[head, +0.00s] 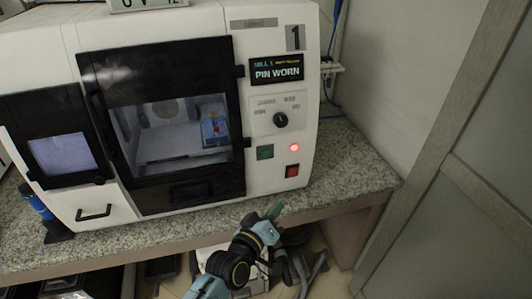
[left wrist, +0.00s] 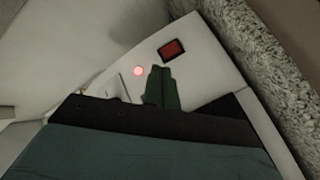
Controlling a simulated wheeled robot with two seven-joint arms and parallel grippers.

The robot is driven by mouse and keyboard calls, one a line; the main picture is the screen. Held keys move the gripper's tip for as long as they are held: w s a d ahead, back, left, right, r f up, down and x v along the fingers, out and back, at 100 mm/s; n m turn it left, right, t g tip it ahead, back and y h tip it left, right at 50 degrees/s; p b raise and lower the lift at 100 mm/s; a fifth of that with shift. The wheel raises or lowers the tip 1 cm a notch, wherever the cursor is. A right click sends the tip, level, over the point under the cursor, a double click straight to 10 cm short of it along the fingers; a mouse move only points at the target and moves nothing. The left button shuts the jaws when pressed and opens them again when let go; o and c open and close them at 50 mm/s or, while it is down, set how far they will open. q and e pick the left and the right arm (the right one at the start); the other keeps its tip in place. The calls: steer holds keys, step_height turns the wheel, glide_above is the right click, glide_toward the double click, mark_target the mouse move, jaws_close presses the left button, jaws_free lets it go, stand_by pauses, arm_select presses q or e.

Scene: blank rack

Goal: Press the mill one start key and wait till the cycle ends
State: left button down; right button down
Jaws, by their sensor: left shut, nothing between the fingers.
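Mill one (head: 205,190) is the white machine marked 1 on the granite bench. Its display (head: 276,69) reads "MILL 1" and "PIN WORN", with smaller yellow text I cannot read. The green start key (head: 265,152) sits left of a lit red lamp (head: 294,147), above a red key (head: 292,170). My left gripper (head: 272,211) is shut and empty, below the keys and apart from them in the head view. In the left wrist view its green fingertips (left wrist: 161,86) point toward the panel, near the red key (left wrist: 173,50) and lamp (left wrist: 138,71); the green key cannot be made out there.
The mill's dark door (head: 165,110) is shut; a blue fixture (head: 214,130) with something red shows inside. The granite bench (head: 350,165) is clear right of the mill. A grey cabinet or door (head: 470,150) stands at right. A blue bottle-like object (head: 35,205) is at left.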

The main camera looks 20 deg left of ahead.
mark_target(266, 154)
arm_select(q)
step_height(266, 154, up, 7)
steer(key=n+t, duration=0.1)
steer(key=shift+w+r+t, duration=0.2)
steer(key=shift+w+t, duration=0.2)
steer(key=shift+w, duration=0.05)
steer(key=shift+a, duration=0.15)
steer(key=shift+w+a+f+b, duration=0.1)
steer(key=shift+w+a+b, duration=0.65)
steer(key=shift+w, duration=0.45)
steer(key=shift+w+a+f+b, duration=0.1)
steer(key=shift+w+a+b, duration=0.45)
steer(key=shift+w+a, duration=0.55)
steer(key=shift+w+a+f+b, duration=0.1)
steer(key=shift+w+a+b, duration=0.55)
steer(key=shift+w, duration=0.7)
steer(key=shift+w, duration=0.15)
steer(key=shift+w+a, duration=0.15)
steer(key=shift+w, duration=0.05)
